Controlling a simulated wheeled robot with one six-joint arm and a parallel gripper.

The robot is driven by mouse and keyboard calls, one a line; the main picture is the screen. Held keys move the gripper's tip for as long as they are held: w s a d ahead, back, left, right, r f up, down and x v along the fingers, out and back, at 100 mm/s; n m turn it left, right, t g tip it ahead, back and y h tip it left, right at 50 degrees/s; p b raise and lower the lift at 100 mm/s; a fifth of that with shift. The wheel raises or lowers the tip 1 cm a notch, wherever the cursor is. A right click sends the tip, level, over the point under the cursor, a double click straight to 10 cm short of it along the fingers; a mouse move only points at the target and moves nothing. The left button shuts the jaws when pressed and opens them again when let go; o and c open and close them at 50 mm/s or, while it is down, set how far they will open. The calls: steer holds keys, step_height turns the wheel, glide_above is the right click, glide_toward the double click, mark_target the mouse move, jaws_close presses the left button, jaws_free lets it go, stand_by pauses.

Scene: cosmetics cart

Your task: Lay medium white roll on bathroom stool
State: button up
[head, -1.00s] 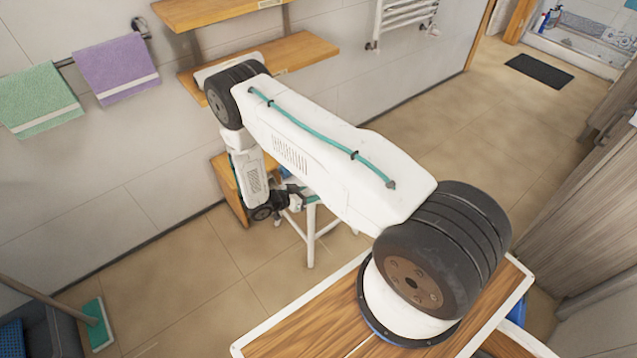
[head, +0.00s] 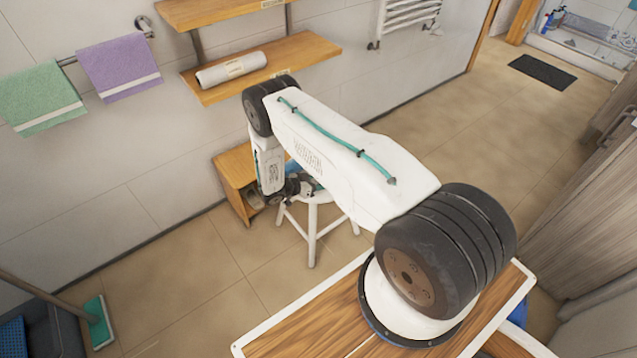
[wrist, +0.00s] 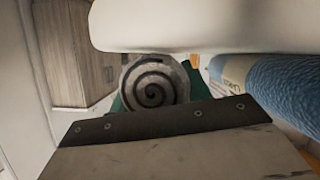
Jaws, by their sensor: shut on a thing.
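In the wrist view, a white roll (wrist: 155,84) shows its round end with a dark spiral, and green pads of my gripper (wrist: 152,100) show beside it. My gripper is shut on this roll. A blue roll (wrist: 275,88) with a pale label lies close on the right. In the head view, my gripper (head: 302,187) is low at the white stool (head: 312,222), over the left part of its top. My arm hides most of the stool's seat, and the held roll cannot be made out there. Whether the roll touches the seat cannot be told.
Another white roll (head: 232,70) with a label lies on the lower wall shelf (head: 290,60). A wooden cabinet (head: 232,172) stands against the wall, left of the stool. Green (head: 40,97) and purple (head: 118,66) towels hang at left.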

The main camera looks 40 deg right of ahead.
steer(key=shift+f, duration=0.1)
steer(key=o, duration=1.1)
steer(key=shift+c, duration=0.2)
